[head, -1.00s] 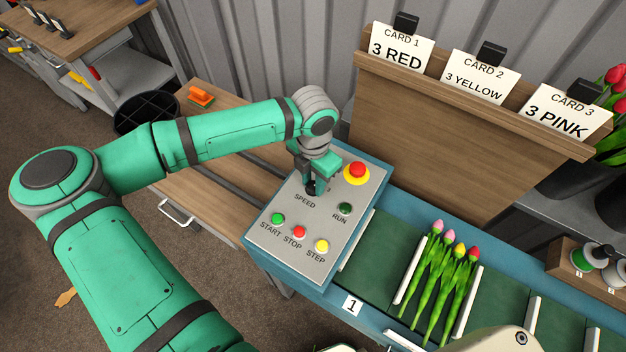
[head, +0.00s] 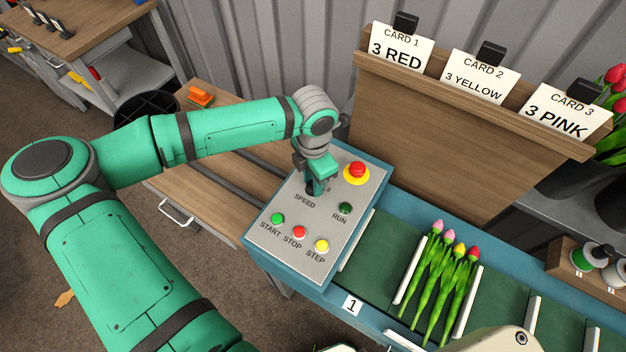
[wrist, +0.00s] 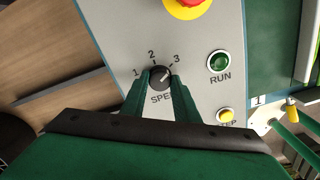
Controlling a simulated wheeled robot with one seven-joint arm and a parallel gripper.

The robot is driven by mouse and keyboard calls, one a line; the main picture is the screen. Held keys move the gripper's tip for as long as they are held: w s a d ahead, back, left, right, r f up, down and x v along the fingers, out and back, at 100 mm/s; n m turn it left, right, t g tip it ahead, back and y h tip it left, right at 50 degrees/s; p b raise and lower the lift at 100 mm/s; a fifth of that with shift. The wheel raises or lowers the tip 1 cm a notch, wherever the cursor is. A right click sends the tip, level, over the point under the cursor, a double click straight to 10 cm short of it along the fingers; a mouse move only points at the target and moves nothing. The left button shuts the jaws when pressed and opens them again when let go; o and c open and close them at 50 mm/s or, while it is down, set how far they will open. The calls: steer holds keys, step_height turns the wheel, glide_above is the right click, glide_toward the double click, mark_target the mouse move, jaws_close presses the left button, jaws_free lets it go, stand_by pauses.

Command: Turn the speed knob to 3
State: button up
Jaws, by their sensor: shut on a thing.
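The black speed knob (wrist: 159,74) sits on the grey control panel (head: 268,232), with 1, 2 and 3 printed around it in the wrist view. Its pale pointer line slants up and to the right, toward the 3 (wrist: 177,58). My gripper (wrist: 160,82) is shut on the knob, with one green finger on each side. In the head view my gripper (head: 317,187) is over the panel just above the SPEED label and hides most of the knob.
The red emergency button (head: 357,171) on its yellow base is close to my gripper. RUN (head: 345,208), START (head: 278,219), STOP (head: 299,231) and STEP (head: 321,245) sit nearby. A conveyor (head: 376,262) with tulips (head: 441,275) runs to the right.

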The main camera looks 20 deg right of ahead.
steer(key=o, duration=1.1)
steer(key=shift+c, duration=0.2)
step_height(320, 180, up, 11)
steer(key=shift+f, duration=0.1)
